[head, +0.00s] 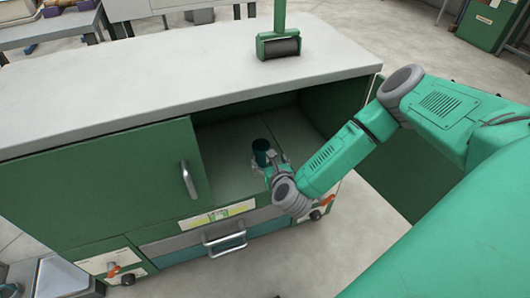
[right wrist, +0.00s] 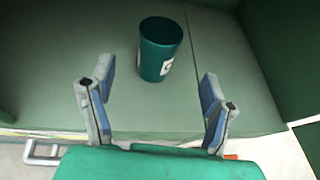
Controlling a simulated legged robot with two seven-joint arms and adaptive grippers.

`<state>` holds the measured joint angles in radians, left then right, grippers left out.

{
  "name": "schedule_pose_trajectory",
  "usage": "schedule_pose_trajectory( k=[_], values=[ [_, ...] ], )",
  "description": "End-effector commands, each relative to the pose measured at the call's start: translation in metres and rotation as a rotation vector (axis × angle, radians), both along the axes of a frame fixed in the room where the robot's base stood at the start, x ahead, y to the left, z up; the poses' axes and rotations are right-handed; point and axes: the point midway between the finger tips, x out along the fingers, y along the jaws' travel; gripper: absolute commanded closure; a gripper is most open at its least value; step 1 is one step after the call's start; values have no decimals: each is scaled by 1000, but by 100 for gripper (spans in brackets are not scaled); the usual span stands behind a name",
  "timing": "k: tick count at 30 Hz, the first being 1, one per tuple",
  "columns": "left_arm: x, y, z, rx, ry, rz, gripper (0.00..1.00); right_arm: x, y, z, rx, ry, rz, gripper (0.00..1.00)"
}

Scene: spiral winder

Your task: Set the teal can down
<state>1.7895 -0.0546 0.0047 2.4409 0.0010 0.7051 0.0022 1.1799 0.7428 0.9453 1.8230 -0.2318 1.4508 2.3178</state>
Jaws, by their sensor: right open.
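The teal can (head: 261,152) stands upright on the floor of the open cabinet compartment (head: 225,155). In the right wrist view the can (right wrist: 161,50) is ahead of the fingers, with part of a white label on its right side. My right gripper (head: 275,170) is at the compartment's front opening, just in front of the can. In the right wrist view my right gripper (right wrist: 157,105) is open, its two fingers apart and nothing between the tips. The can appears clear of both fingers. My left gripper is not in view.
The green cabinet has a closed left door with a handle (head: 189,180) and an open right door (head: 392,160). A drawer handle (head: 224,237) sticks out below the compartment. A green roller tool (head: 279,45) rests on the white top. The compartment floor around the can is clear.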

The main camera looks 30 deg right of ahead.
Motion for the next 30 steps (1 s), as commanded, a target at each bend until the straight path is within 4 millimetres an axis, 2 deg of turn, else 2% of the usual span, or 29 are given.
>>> schedule_pose_trajectory(
  k=[3, 10, 11, 14, 17, 19, 21, 22, 24, 26, 27, 29, 30],
  values=[
    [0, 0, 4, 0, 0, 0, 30, -12, 4, 6, 0, 1, 0, 28],
    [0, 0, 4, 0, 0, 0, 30, -17, 9, 7, -5, 6, 12, 28],
    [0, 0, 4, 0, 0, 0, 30, -18, 13, 7, -13, 15, 28, 28],
    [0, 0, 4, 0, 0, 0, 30, -25, 47, 2, -91, 84, 167, 28],
    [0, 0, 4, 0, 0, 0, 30, -48, 103, -5, -267, 200, 449, 28],
    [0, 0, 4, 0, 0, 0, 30, -76, 143, -12, -444, 281, 709, 28],
    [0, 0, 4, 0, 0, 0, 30, -109, 172, -18, -647, 342, 985, 28],
    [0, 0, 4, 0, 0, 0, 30, -124, 180, -20, -737, 361, 1102, 28],
    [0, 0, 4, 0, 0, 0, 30, -160, 189, -25, -952, 390, 1371, 28],
    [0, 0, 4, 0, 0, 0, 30, -190, 188, -28, -1139, 401, 1600, 28],
    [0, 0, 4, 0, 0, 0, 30, -209, 182, -29, -1264, 400, 1753, 28],
    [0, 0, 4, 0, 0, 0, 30, -234, 167, -29, -1442, 393, 1973, 28],
    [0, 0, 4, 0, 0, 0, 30, -249, 154, -27, -1553, 384, 2111, 28]
  ],
)
